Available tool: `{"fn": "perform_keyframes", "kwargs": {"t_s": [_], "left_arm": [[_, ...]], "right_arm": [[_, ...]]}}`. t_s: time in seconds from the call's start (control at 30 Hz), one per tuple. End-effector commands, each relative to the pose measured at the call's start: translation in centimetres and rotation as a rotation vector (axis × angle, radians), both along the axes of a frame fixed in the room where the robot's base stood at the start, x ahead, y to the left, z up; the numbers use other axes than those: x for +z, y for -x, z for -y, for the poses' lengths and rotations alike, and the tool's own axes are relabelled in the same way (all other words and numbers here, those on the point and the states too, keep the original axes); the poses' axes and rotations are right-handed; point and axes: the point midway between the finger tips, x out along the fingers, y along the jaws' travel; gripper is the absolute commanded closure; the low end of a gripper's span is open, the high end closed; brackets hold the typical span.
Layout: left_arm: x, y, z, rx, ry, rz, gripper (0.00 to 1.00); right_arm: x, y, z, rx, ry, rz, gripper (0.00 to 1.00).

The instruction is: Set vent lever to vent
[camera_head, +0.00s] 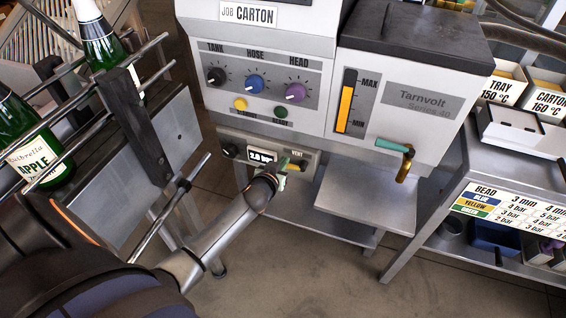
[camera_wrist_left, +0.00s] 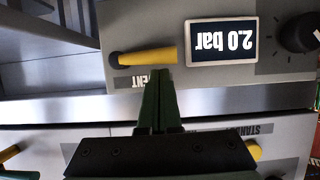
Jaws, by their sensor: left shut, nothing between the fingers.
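The vent lever is a yellow handle (camera_wrist_left: 145,56) on a dark pivot, set in the grey lower panel (camera_head: 225,138). It lies roughly level, pointing from its pivot toward the 2.0 bar display (camera_wrist_left: 222,42). In the head view the display (camera_head: 261,157) is left of the lever (camera_head: 292,166), which is partly covered by my gripper. The VENT label (camera_wrist_left: 152,78) shows upside down in the wrist view. My left gripper (camera_head: 283,168) is shut and empty, its green fingertips (camera_wrist_left: 160,76) at the lever's free end; I cannot tell whether they touch it. My right gripper is not in view.
Above the panel are the tank, hose and head knobs (camera_head: 255,84) and two buttons. A tap with a teal handle (camera_head: 392,146) juts out at the right, over a metal shelf (camera_head: 366,195). The floor in front is clear.

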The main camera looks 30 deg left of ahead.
Motion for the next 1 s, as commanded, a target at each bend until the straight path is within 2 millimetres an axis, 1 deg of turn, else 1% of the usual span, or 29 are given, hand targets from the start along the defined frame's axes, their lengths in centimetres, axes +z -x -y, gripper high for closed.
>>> {"fn": "perform_keyframes", "kwargs": {"t_s": [1.0], "left_arm": [[-1.01, 0.14, -0.55, 0.001, 0.172, 0.040, 1.00]], "right_arm": [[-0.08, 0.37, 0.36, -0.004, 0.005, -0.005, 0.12]]}}
